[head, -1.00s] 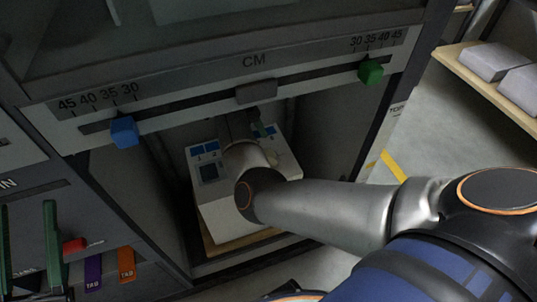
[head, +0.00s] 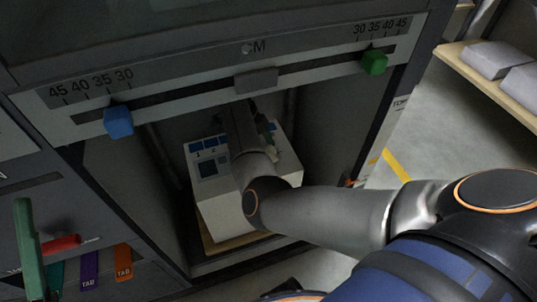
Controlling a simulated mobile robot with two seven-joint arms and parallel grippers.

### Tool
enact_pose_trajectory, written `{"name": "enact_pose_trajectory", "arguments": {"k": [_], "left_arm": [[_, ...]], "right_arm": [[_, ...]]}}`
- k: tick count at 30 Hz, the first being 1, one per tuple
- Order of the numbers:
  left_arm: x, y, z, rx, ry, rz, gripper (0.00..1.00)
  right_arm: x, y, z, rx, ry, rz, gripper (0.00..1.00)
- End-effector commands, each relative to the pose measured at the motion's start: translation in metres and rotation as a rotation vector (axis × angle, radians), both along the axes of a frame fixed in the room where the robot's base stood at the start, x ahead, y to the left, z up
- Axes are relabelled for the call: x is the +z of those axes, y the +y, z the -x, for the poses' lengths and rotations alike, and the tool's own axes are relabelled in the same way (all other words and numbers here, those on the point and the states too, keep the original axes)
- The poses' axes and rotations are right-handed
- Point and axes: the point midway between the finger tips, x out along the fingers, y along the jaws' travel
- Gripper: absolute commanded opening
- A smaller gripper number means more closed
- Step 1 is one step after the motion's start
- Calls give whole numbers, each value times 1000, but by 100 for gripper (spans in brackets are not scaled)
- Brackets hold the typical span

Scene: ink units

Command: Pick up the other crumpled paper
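No crumpled paper can be made out clearly in the head view. My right arm reaches from the right into a dark recess below the scale bar. Its gripper (head: 262,134) is over the back of a white boxy unit (head: 221,217) with blue panels on its top. The fingers are dark, small and partly hidden by my wrist, so I cannot tell whether they are open or hold anything. My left gripper is not in view.
The scale bar (head: 190,97) crosses above the recess, with a blue slider (head: 118,122), a grey one (head: 256,79) and a green one (head: 374,62). Recess walls stand close on both sides. A shelf (head: 485,87) with grey packages is at right.

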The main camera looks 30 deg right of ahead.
Motion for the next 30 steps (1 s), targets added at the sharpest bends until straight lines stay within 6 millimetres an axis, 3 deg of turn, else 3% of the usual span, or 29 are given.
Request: {"name": "enact_pose_trajectory", "arguments": {"k": [2,20,30], "left_arm": [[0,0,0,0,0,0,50],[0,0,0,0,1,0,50],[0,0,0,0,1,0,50]], "right_arm": [[0,0,0,0,0,0,82],[0,0,0,0,0,0,14],[0,0,0,0,0,0,11]]}}
